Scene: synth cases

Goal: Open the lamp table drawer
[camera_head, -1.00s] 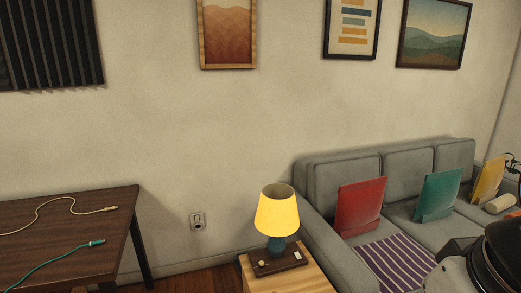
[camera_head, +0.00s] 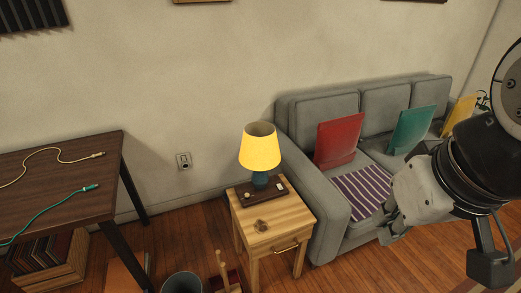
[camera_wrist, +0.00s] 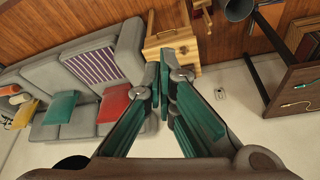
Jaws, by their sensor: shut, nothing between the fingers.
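The lamp table (camera_head: 290,213) is a light wooden side table beside the sofa. Its drawer (camera_head: 272,257) has a brass-coloured bar handle (camera_head: 287,247) on the front, and the drawer front looks closed. A yellow-shaded lamp (camera_head: 260,148) stands on a dark tray on top. My gripper (camera_head: 388,236) is right of the table in the head view, in front of the sofa, apart from the handle. In the wrist view my gripper's fingers (camera_wrist: 165,62) are together and empty, overlapping the image of the table (camera_wrist: 186,48), whose lamp is hidden there.
The grey sofa (camera_head: 330,238) with coloured cushions stands right against the table. A dark desk (camera_head: 70,190) with cables is at the left. A grey bin (camera_head: 183,283) and a wooden holder (camera_head: 226,278) stand on the floor left of the table. Floor right of the table front is clear.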

